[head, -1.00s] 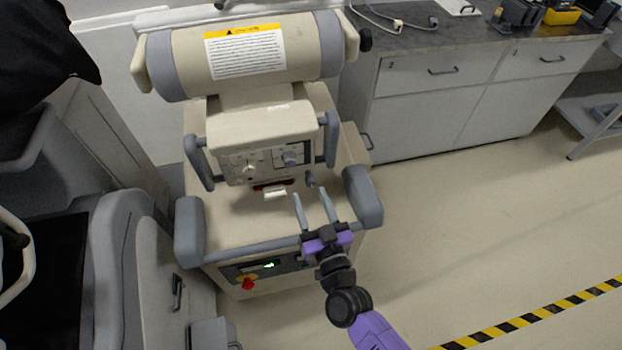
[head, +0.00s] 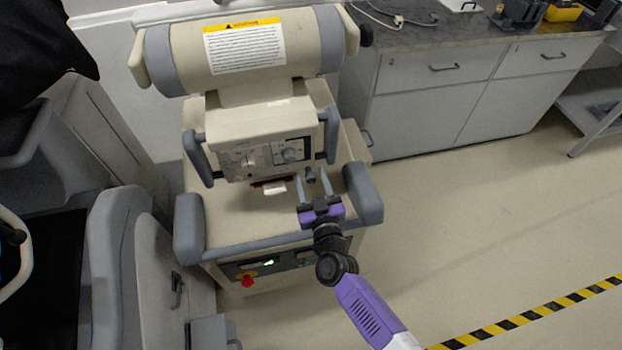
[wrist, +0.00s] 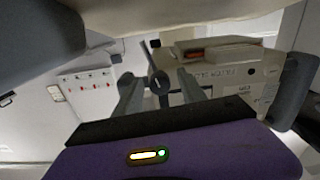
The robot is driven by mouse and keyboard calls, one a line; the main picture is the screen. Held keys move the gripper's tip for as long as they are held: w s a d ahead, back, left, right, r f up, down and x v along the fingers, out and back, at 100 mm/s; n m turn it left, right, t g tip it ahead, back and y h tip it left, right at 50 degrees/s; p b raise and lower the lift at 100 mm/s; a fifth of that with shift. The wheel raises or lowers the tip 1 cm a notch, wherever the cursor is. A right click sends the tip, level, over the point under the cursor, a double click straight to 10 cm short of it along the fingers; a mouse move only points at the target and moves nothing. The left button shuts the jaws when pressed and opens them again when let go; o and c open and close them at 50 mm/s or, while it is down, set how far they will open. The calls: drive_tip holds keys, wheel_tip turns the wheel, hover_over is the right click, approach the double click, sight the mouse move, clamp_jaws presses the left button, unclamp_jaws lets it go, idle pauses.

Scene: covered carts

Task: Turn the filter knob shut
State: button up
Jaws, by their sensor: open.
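A small dark grey knob (head: 310,175) sticks out low at the right, under the control panel of the beige machine (head: 262,125). I take it for the filter knob, though no label is readable. In the wrist view the knob (wrist: 158,84) shows a round dark face with a small pale mark, and a thin dark bar runs up from it. My gripper (head: 311,179) is open and empty, its two grey fingers pointing at the knob. In the wrist view the fingertips (wrist: 155,79) stand on either side of it. Contact cannot be told.
Two dials, a left one (head: 249,161) and a right one (head: 291,155), sit on the panel above. A grey handle (head: 332,135) and a padded bumper (head: 363,194) are close on the right. A red button (head: 248,281) is on the lower front.

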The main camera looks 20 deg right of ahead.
drive_tip(key=shift+w, duration=0.1)
clamp_jaws()
idle(0.4)
drive_tip(key=m, duration=0.7)
drive_tip(key=shift+f+m+b, duration=0.1)
drive_tip(key=shift+m+b, duration=0.2)
drive_tip(key=shift+b, duration=0.05)
drive_tip(key=m+b, duration=0.1)
drive_tip(key=m, duration=0.3)
drive_tip(key=shift+m, duration=0.3)
drive_tip(key=shift+m+b, duration=0.4)
drive_tip(key=shift+m, duration=1.4)
